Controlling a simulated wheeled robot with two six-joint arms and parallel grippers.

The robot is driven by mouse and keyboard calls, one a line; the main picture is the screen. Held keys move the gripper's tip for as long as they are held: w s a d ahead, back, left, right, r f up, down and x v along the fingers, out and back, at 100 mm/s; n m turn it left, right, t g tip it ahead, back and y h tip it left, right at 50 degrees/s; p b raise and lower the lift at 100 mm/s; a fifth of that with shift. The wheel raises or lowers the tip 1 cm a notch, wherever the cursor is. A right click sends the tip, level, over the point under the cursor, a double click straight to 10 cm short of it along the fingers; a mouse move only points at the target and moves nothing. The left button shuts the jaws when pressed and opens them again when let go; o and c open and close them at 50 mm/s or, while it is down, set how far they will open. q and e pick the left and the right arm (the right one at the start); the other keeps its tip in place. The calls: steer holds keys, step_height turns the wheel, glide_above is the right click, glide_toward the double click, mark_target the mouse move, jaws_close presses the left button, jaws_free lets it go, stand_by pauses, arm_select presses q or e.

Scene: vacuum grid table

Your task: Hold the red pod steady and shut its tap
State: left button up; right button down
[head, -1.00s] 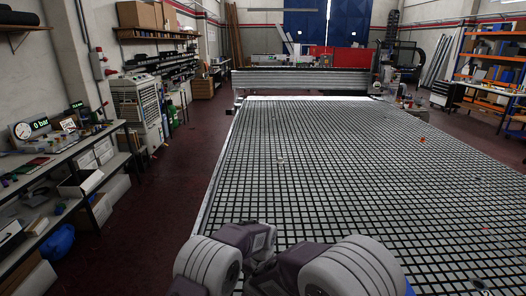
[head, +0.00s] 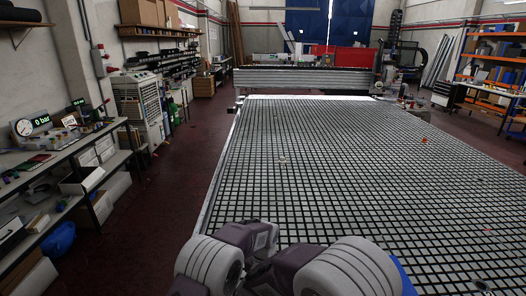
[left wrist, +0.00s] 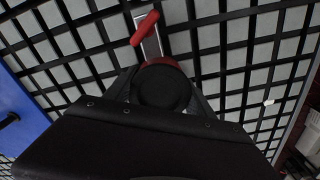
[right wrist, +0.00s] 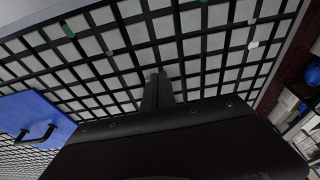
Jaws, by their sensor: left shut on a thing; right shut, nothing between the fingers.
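The red pod (left wrist: 160,65) shows in the left wrist view as a red rim behind a round black top. A grey metal tap stem runs from it toward the top of the picture, with a red tap lever (left wrist: 145,28) lying at a slant across the stem. My left gripper (left wrist: 164,95) is shut on the pod, a finger on each side of the black top. My right gripper (right wrist: 158,90) is shut and empty over the grid, with no pod or tap in its view. In the head view, my arms hide both grippers and the pod.
The gridded vacuum table (head: 300,180) is largely clear. A blue piece with a black handle (right wrist: 35,115) is left of my right gripper. A small orange-red thing (head: 424,140) lies far right on the table. Shelves with a gauge display (head: 38,122) stand on the left.

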step_height(320, 180, up, 6)
steer(key=shift+d+r, duration=0.25)
steer(key=shift+d, duration=0.1)
steer(key=shift+d+f, duration=0.35)
steer(key=shift+f, duration=0.75)
steer(key=shift+d+f, duration=0.4)
steer(key=shift+f, duration=0.65)
steer(key=shift+d+f, duration=0.35)
steer(key=shift+f, duration=0.75)
steer(key=shift+w+a, duration=0.25)
steer(key=shift+w, duration=0.15)
